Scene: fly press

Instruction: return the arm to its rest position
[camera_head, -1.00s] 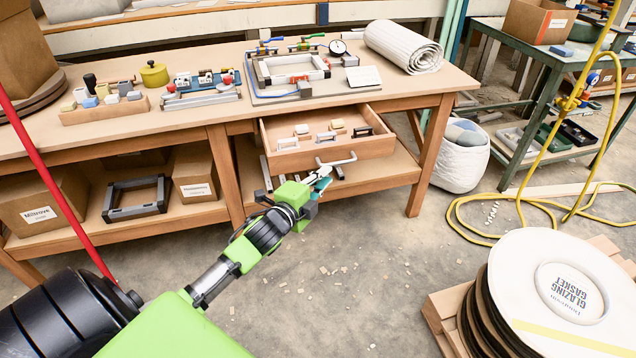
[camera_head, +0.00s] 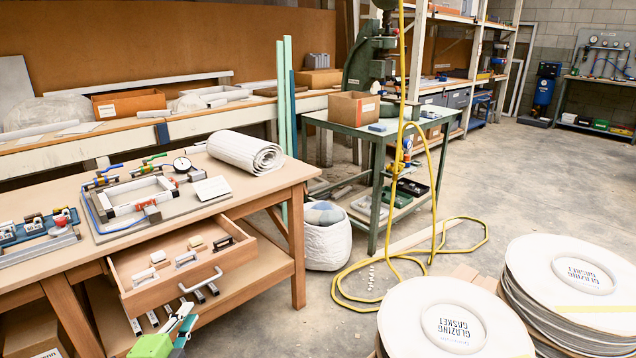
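My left gripper (camera_head: 185,319) shows at the bottom left of the head view, with the green end of my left arm behind it. Its two fingers look spread apart with nothing between them. It is in front of and below the grey bar handle (camera_head: 201,281) of the wooden drawer (camera_head: 233,262), apart from the handle in the picture. The drawer stands pulled out of the workbench (camera_head: 272,183) and holds several small light and dark pieces. Most of my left arm is outside the picture. My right gripper is not in view.
A frame fixture (camera_head: 138,200) and a white roll (camera_head: 246,152) lie on the workbench. A white sack (camera_head: 326,240) stands beside its right leg. A yellow hose (camera_head: 345,296) loops on the floor. Gasket reels (camera_head: 400,318) fill the lower right. Floor between bench and reels is mostly clear.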

